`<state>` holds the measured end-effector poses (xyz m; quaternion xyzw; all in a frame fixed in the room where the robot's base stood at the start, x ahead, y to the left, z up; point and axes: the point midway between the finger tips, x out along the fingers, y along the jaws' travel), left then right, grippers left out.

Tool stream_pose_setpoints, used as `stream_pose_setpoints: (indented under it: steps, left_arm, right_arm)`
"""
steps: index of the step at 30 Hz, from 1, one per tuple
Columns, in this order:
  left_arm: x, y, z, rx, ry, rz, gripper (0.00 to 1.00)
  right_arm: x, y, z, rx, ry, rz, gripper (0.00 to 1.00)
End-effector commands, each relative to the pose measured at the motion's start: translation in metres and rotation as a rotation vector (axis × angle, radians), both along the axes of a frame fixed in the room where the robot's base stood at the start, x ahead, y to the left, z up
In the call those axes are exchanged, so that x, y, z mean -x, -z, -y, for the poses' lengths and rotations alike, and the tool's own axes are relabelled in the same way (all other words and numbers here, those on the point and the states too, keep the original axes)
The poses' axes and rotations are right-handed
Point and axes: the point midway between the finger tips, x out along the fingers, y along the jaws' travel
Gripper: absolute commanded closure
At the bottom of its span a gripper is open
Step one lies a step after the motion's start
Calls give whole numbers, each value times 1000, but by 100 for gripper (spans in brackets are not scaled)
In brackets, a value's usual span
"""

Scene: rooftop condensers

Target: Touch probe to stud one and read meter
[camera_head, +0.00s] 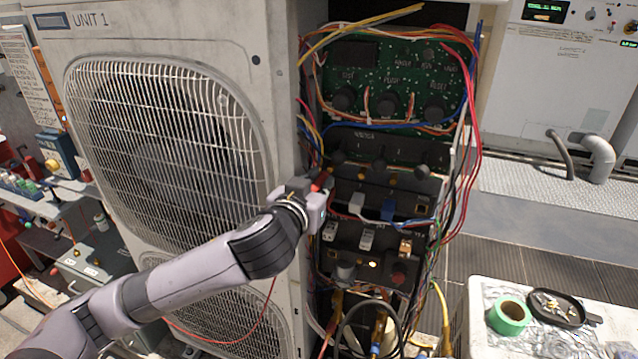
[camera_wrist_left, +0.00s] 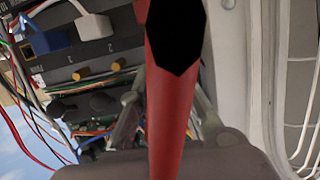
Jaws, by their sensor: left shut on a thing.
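My left gripper (camera_head: 318,192) is shut on a red probe (camera_head: 322,180) at the left edge of the open electrical panel. In the left wrist view the red probe (camera_wrist_left: 166,125) runs upright between the fingers, with a black part across its upper end. Its tip cannot be made out, and I see no clear contact with a stud. Brass studs (camera_head: 391,180) stand on the dark terminal block (camera_head: 375,200); two brass studs (camera_wrist_left: 118,65) also show left of the probe in the wrist view. No meter can be identified with certainty. My right gripper is out of view.
Loose coloured wires (camera_head: 470,130) hang around the panel opening. The UNIT 1 condenser (camera_head: 285,60) stands close left of the gripper. A white worktop (camera_head: 480,320) at lower right holds green tape (camera_head: 509,316) and a black dish (camera_head: 557,309). Metal decking (camera_head: 500,255) lies bare to the right.

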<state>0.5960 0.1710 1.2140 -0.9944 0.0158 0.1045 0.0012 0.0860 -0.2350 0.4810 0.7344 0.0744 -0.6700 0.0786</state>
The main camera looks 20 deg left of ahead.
Motion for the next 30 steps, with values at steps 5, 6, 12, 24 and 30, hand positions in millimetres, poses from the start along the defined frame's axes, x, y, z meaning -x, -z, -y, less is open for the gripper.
stream_pose_setpoints:
  steps: [5, 6, 12, 24, 30]
  left_arm:
    - [-1, 0, 0, 0, 0, 0, 100]
    - [-1, 0, 0, 0, 0, 0, 100]
    - [-3, 0, 0, -1, -1, 0, 100]
    - [-7, 0, 0, -1, 0, 0, 100]
    - [-7, 0, 0, -1, 0, 0, 100]
  right_arm:
    - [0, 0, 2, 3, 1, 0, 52]
    - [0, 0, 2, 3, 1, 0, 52]
    - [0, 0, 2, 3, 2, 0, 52]
    - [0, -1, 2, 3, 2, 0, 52]
    - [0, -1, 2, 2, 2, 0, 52]
